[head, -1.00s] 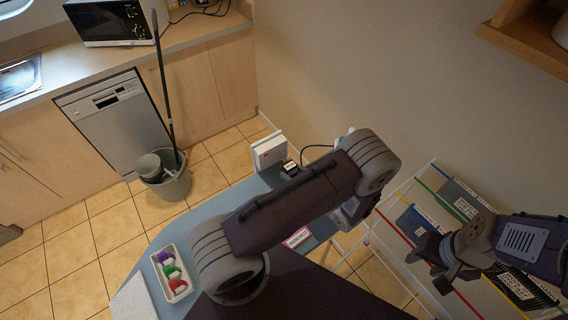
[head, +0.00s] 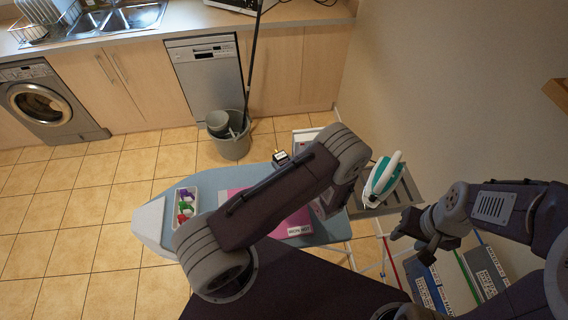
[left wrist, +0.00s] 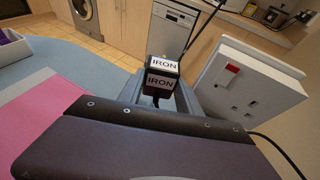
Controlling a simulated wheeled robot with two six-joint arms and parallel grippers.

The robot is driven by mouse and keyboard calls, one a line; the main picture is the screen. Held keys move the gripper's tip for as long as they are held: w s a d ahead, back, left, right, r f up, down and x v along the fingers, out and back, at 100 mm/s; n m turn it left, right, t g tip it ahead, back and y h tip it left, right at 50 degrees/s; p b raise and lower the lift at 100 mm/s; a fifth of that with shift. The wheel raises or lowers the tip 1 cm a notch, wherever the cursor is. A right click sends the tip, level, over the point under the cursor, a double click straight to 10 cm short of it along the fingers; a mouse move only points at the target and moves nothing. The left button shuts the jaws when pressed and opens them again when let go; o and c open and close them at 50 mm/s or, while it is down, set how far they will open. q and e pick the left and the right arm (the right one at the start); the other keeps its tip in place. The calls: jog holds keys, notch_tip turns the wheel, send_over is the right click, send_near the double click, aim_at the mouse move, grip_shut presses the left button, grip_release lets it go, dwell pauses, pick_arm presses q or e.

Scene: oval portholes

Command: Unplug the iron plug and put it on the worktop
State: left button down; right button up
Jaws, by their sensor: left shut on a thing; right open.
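The black iron plug (head: 281,158), with white IRON labels, is between the fingers of my left gripper (left wrist: 160,98) in the left wrist view. The gripper is shut on it, above the blue ironing board (head: 235,180). The white wall socket (left wrist: 250,80), with a red switch, is to the right of the plug and apart from it; its visible holes are empty. In the head view my left arm partly hides the socket (head: 301,136). The kitchen worktop (head: 190,25) runs along the back. My right gripper (head: 422,236) is open and empty at right.
The white and green iron (head: 384,180) stands on a grey rest at the board's right end. A pink mat (head: 240,198) and a white tray (head: 195,192) of coloured items lie on the board. A grey bucket (head: 230,148) with a long handle stands before the dishwasher (head: 205,70).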

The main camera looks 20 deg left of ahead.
pick_arm(q)
jog(key=shift+a+f+b, duration=0.1)
jog(key=shift+f+b, duration=0.3)
jog(key=shift+f, duration=0.15)
notch_tip(320, 180, down, 2)
jog(key=shift+f+b, duration=0.25)
jog(key=shift+b, duration=0.7)
jog(key=shift+f, duration=0.3)
pick_arm(e)
notch_tip(320, 180, down, 3)
jog(key=shift+f, duration=0.1)
pick_arm(q)
jog(key=shift+f+b, duration=0.45)
jog(key=shift+b, duration=0.15)
pick_arm(e)
jog(key=shift+f, duration=0.4)
pick_arm(q)
jog(key=c, duration=0.7)
grip_release()
jog(key=shift+r, duration=0.1)
jog(key=shift+c, duration=0.2)
jog(key=b+v, duration=0.1)
jog(key=v, duration=0.8)
jog(key=shift+s+b, duration=0.1)
jog(key=shift+b, duration=0.3)
pick_arm(e)
jog(key=shift+f, duration=0.95)
